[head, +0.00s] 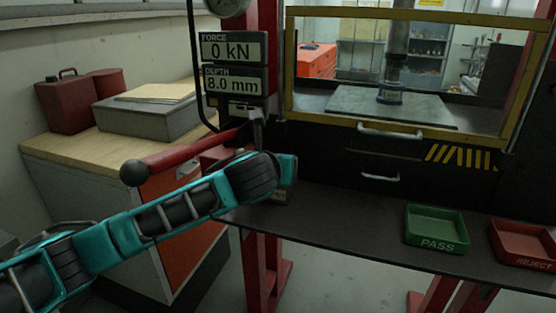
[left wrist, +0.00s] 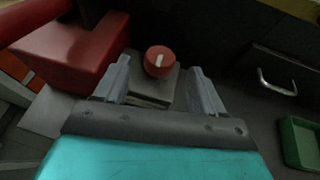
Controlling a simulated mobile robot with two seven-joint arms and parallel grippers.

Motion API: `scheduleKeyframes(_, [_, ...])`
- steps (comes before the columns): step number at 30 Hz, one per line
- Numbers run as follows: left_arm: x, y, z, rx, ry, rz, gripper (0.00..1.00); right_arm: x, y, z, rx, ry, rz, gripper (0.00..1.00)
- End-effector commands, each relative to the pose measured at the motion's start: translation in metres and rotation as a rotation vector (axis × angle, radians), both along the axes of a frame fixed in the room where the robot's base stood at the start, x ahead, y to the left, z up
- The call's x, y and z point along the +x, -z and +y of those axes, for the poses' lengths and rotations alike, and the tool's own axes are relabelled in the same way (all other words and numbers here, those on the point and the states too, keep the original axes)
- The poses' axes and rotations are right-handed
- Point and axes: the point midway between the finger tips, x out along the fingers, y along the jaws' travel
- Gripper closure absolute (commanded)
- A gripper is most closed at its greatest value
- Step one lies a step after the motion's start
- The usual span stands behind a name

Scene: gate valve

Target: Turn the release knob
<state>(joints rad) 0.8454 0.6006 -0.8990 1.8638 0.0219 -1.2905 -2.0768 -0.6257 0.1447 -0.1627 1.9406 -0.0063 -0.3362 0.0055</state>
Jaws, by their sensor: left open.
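The release knob (left wrist: 159,61) is a round red knob with a white mark, on top of a small grey box (left wrist: 152,92). In the left wrist view it sits between and just beyond the two grey fingers of my left gripper (left wrist: 164,80). The fingers are spread, with a gap on each side of the knob. In the head view my teal left arm comes in from the left and its wrist hides the knob. The box (head: 278,197) shows only in part there, below the wrist. My right gripper is in neither view.
A red lever with a black ball end (head: 134,173) extends left above my arm. Readouts (head: 233,66) show 0 kN and 8.0 mm. A green PASS tray (head: 436,230) and a red REJECT tray (head: 524,244) stand right on the dark bench. A yellow-framed guard (head: 352,122) encloses the press.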

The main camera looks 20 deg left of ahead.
Motion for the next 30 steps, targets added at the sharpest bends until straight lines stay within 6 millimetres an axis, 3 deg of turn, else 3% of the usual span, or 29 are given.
scheduleKeyframes(9, [0.031, 0.012, 0.004, -0.002, -0.001, -0.001, 0.30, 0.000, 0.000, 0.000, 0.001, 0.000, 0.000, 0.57])
scheduleKeyframes(20, [0.035, 0.014, 0.004, -0.001, 0.000, -0.002, 0.30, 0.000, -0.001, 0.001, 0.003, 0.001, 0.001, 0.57])
scheduleKeyframes(30, [0.035, 0.014, 0.004, -0.001, 0.000, -0.001, 0.61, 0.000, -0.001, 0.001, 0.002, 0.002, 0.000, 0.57])
